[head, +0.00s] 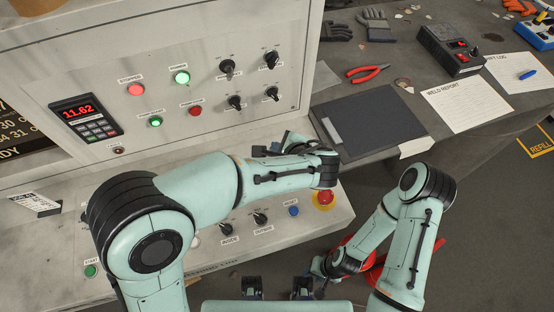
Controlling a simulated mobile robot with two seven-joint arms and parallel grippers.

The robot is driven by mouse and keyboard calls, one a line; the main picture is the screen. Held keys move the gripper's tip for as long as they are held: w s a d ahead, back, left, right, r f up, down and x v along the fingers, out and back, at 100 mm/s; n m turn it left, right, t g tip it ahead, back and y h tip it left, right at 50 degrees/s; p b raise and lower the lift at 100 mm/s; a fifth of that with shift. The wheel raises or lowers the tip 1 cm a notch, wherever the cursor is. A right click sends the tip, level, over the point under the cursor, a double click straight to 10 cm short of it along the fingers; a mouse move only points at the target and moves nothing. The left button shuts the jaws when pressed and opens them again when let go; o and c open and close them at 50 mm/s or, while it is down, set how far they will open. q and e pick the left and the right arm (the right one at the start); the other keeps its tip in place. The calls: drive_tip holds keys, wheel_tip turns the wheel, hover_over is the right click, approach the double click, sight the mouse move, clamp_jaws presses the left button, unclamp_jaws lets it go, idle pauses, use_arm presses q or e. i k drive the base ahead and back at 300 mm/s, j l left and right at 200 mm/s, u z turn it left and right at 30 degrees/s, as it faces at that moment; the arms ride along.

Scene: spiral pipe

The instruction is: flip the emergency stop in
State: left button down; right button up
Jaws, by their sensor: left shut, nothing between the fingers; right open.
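The emergency stop (324,197), a red mushroom button on a yellow base, sits at the right end of the lower sloping console (290,232). Its cap is visible just below the bent end of my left arm; I cannot tell whether it is pressed in. My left gripper (264,150) is shut and empty, beyond that arm, to the upper left of the button and apart from it. My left arm partly hides it. My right gripper (319,272) is open and empty, low in front of the console, below the button and apart from it.
The upright panel (210,60) carries lamps, black knobs and a red-digit display (80,113). A blue button (293,211) and black knobs sit left of the stop. A dark table (400,90) at right holds a folder, papers and pliers. A red hose (375,275) lies behind my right arm.

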sight(325, 194)
drive_tip(key=k+l, duration=0.75)
drive_tip(key=k, duration=0.1)
